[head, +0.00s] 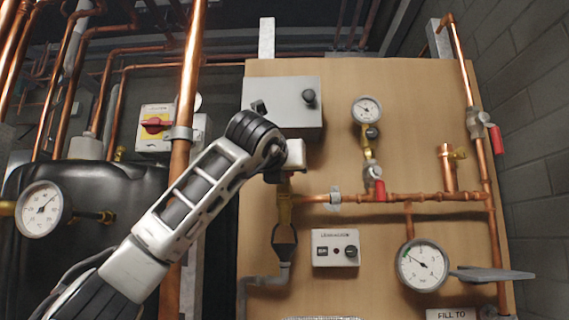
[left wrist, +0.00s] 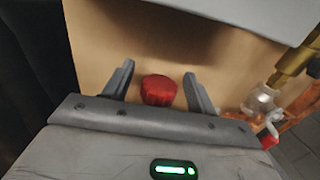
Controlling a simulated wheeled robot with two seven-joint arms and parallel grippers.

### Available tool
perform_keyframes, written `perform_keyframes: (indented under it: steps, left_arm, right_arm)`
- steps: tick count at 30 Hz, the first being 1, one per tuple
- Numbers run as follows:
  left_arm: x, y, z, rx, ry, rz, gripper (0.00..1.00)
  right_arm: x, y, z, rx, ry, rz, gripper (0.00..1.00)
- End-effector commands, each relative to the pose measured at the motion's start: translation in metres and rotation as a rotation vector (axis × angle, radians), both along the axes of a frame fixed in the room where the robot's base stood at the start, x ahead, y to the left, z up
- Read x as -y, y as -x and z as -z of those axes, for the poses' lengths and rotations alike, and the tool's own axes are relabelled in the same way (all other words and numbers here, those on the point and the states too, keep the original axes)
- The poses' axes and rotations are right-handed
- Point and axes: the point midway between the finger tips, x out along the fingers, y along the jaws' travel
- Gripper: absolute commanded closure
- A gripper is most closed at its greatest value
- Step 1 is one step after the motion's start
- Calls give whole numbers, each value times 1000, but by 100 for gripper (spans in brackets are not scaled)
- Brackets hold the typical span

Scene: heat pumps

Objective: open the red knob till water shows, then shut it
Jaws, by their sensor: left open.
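The red knob (left wrist: 159,90) shows in the left wrist view, in front of the wooden board. My left gripper (left wrist: 159,73) is open, with one finger on each side of the knob and a visible gap on both sides. In the head view my left gripper (head: 291,160) is just below the grey box, at the top of a brass fitting (head: 284,205). It hides the red knob there. Below the fitting is a dark open-sided funnel piece (head: 284,243) leading into a grey pipe. No water shows in it. My right gripper is not in view.
The grey box (head: 285,100) overhangs just above my left gripper. Copper pipe (head: 430,197) with a red-handled valve (head: 380,190) runs right. A vertical copper pipe (head: 187,90) stands beside my left arm. A small control box (head: 335,248) and pressure gauge (head: 421,266) sit lower.

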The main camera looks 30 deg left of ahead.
Motion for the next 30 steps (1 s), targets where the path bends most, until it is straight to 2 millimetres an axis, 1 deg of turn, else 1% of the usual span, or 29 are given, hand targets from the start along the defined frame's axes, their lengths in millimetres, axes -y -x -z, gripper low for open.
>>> perform_keyframes:
  steps: [7, 8, 9, 11, 12, 23, 30]
  left_arm:
    - [0, -1, 0, 0, 0, 0, 43]
    - [0, -1, 0, 0, 0, 0, 48]
    - [0, -1, 0, 0, 0, 0, 59]
    - [0, -1, 0, 0, 0, 0, 76]
    - [0, -1, 0, 0, 0, 0, 87]
    - [1, -1, 0, 0, -1, -35, 87]
    - [1, 0, -1, 0, -2, -170, 87]
  right_arm:
    - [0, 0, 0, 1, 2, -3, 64]
    - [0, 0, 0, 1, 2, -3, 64]
    - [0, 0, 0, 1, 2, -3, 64]
    - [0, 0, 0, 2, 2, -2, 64]
    - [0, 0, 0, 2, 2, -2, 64]
    - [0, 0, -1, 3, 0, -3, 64]
    - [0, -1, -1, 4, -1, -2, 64]
